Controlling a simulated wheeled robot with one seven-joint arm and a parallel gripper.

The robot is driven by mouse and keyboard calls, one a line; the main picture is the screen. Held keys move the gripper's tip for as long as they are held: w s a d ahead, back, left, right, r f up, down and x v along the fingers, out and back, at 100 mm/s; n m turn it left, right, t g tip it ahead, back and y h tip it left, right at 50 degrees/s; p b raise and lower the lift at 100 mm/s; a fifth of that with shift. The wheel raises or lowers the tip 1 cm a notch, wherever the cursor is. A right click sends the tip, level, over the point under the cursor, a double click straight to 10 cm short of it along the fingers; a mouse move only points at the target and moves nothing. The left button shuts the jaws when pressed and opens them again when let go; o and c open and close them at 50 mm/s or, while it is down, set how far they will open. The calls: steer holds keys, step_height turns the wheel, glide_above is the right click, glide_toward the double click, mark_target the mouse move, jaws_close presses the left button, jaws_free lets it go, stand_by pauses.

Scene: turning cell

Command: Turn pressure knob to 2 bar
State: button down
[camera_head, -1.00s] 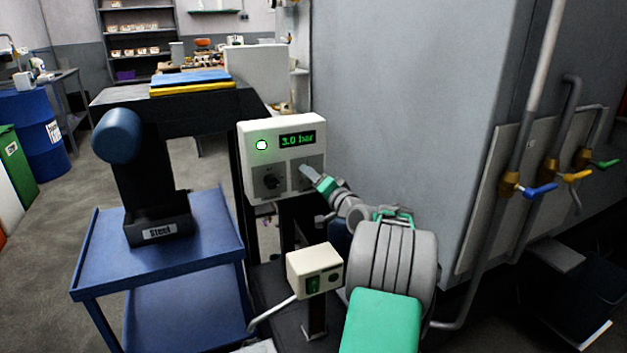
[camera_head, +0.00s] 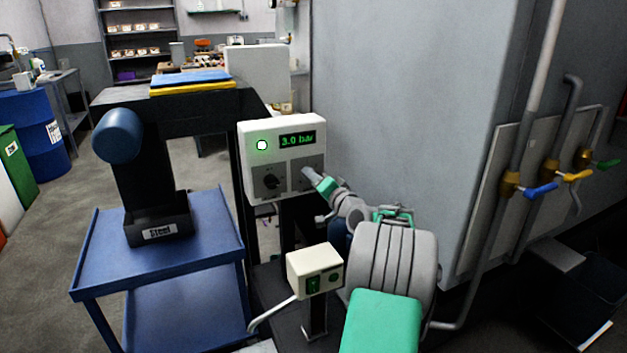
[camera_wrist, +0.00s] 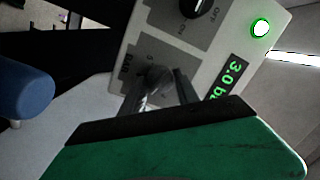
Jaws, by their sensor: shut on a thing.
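The white control panel (camera_head: 256,133) has a lit green lamp (camera_head: 262,145) and a green display (camera_head: 297,140) reading "3.0 bar". My gripper (camera_head: 307,178) is at the panel's right-hand dial plate and hides the pressure knob in the head view. The knob's pointer is hard to make out. A second black knob (camera_head: 270,181), with an "OFF" mark, sits to the left on its own plate; it also shows in the wrist view (camera_wrist: 196,7).
A small cream switch box (camera_head: 314,262) stands below the panel. A blue cart (camera_head: 100,262) with a black bin labelled "Steel" (camera_head: 158,232) is at left. A large grey cabinet wall (camera_head: 410,100) rises close on the right, with pipes and coloured valve handles (camera_head: 540,190).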

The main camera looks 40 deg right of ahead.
steer(key=shift+f+b, duration=0.15)
steer(key=shift+b, duration=0.25)
steer(key=n+b, duration=0.5)
steer(key=n+g+b, duration=0.1)
steer(key=n+b, duration=0.4)
steer(key=b, duration=0.1)
steer(key=shift+h, duration=0.3)
steer(key=shift+d, duration=0.1)
steer(key=c, duration=0.9)
jaws_free()
steer(key=shift+r, duration=0.2)
steer(key=shift+s, duration=0.15)
steer(key=v, duration=0.7)
steer(key=shift+s+p, duration=0.3)
steer(key=shift+p, duration=0.1)
